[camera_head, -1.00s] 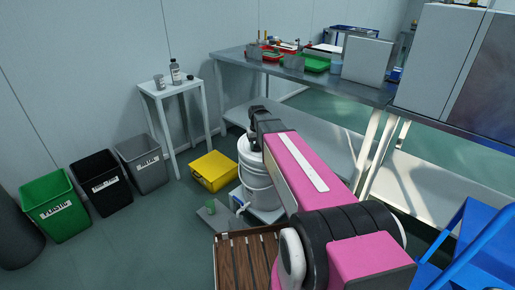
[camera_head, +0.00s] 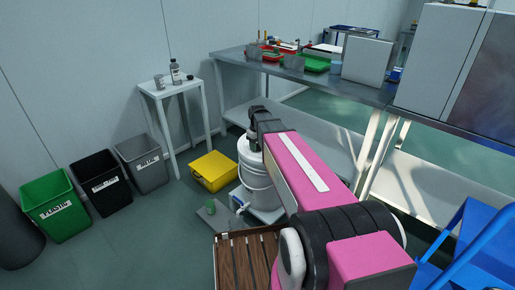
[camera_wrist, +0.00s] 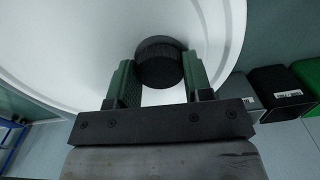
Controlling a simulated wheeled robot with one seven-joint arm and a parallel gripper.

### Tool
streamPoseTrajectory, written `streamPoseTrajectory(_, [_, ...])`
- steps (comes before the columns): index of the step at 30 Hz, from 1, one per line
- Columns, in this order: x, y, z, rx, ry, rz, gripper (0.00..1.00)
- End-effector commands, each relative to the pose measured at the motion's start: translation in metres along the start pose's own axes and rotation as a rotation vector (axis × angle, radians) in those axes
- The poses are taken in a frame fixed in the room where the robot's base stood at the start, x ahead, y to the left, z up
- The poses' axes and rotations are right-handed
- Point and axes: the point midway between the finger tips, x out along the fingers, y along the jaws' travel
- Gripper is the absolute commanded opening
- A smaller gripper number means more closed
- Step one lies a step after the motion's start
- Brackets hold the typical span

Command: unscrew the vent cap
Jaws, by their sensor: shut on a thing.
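The vent cap (camera_wrist: 160,62) is a round black ribbed cap on the white lid (camera_wrist: 75,50) of a bucket. In the wrist view my gripper (camera_wrist: 160,75) has its two green-padded fingers on either side of the cap, shut on it. The white bucket (camera_head: 257,178) stands low in the middle of the head view, with my pink arm reaching over it. In the head view the cap and fingertips are hidden by my gripper and wrist.
A steel workbench (camera_head: 300,72) with trays stands behind the bucket. A yellow box (camera_head: 214,171) sits on the floor left of it. A small white table (camera_head: 172,92) and several bins stand further left. A wooden slatted platform (camera_head: 245,262) is in front, blue steps (camera_head: 480,245) at right.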

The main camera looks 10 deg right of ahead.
Motion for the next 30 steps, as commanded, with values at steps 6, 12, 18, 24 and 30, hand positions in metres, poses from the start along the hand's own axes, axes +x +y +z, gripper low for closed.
streamPoseTrajectory(6, [0.0002,0.0,0.0002,-0.124,-0.001,0.0,0.2])
streamPoseTrajectory(12, [0.0002,0.0,0.0002,-0.125,-0.001,0.0,0.2])
streamPoseTrajectory(18, [0.0002,0.0,0.0002,-0.207,-0.001,0.0,0.2])
streamPoseTrajectory(24, [0.0002,0.0,0.0002,-0.385,-0.001,0.0,0.2])
streamPoseTrajectory(30, [0.0003,0.0,0.0003,-0.427,-0.001,0.0,0.2])
